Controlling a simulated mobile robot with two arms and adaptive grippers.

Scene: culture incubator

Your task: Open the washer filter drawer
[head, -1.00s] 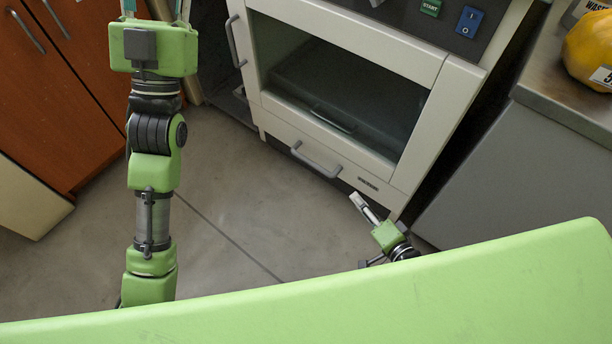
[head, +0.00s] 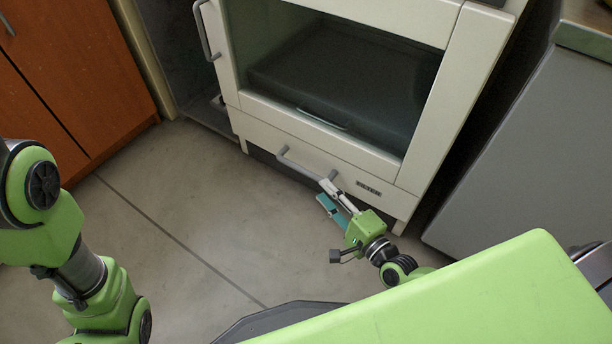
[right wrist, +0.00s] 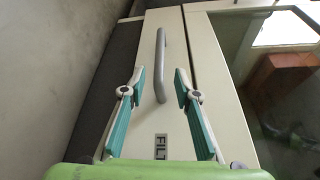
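The washer's filter drawer (head: 350,173) is the low white front panel beneath the glass door, and it looks closed. Its grey bar handle (head: 300,166) runs along the upper part, with a small label (head: 369,188) to the right. My right gripper (head: 325,193) is at the handle's right end. In the right wrist view my right gripper (right wrist: 160,74) is open, its teal-padded fingers on either side of the handle's near part (right wrist: 161,60). I cannot tell whether they touch it. My left arm is at the left edge; its gripper is out of view.
The washer's glass door (head: 345,75) above the drawer is shut. A grey cabinet (head: 520,180) stands close on the right, orange-brown cupboards (head: 80,70) on the left. The floor (head: 190,200) in front of the drawer is clear.

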